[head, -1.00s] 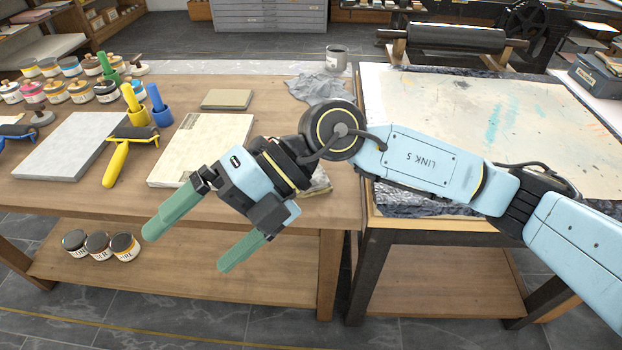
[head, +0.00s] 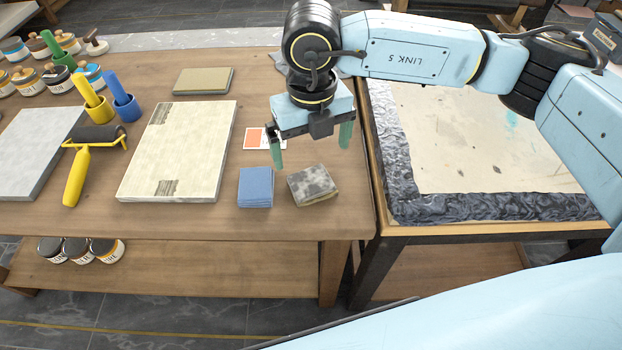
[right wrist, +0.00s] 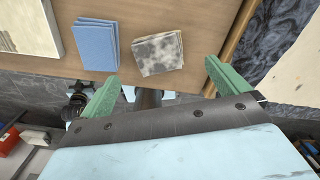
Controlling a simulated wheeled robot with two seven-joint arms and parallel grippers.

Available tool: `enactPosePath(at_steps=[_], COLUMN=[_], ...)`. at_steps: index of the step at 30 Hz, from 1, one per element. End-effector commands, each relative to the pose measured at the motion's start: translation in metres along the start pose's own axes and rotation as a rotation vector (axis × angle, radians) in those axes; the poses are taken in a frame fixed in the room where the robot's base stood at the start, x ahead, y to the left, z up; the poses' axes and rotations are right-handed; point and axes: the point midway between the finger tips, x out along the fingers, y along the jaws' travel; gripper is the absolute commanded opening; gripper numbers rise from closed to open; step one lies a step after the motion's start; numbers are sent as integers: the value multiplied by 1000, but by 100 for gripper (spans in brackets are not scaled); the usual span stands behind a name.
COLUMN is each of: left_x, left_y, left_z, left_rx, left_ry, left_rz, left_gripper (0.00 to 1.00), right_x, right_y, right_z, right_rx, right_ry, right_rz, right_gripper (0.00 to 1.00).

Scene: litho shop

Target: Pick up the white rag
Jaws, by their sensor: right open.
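The white rag (head: 313,186) is a folded, off-white pad with dark grey stains, lying flat on the wooden table near its front right corner. It also shows in the right wrist view (right wrist: 157,54), lying just beyond the fingertips. My right gripper (head: 312,150) is open and empty, its green fingers pointing down above the table, a little behind the rag in the head view. The fingers are apart from the rag. In the right wrist view the open fingers (right wrist: 159,80) stand either side of the rag's position. My left gripper is not in view.
A folded blue cloth (head: 256,187) lies close left of the rag. An orange-and-white card (head: 257,139) lies behind it. A pale slab (head: 182,150) and a yellow roller (head: 84,165) are farther left. The printing bed (head: 450,206) adjoins at right. The grey cloth behind is partly hidden.

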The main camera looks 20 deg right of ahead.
Motion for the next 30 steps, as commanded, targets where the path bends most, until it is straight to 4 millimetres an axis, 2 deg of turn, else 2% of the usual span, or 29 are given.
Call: enactPosePath(at_steps=[1,3,11,19,23,29,30], left_x=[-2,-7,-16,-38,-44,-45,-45], left_y=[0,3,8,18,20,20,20], left_z=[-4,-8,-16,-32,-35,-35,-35], left_rx=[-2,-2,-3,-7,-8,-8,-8], left_ry=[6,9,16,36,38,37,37], left_rz=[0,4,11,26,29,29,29], left_gripper=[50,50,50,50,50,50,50], right_x=[11,22,40,77,84,84,84], right_y=[0,0,0,1,1,2,2], right_z=[0,0,0,1,1,1,1], right_rx=[1,1,1,1,0,0,0], right_ry=[1,2,0,1,-1,-1,-1], right_rz=[0,0,1,2,2,3,3], right_gripper=[100,100,100,100,100,100,96])
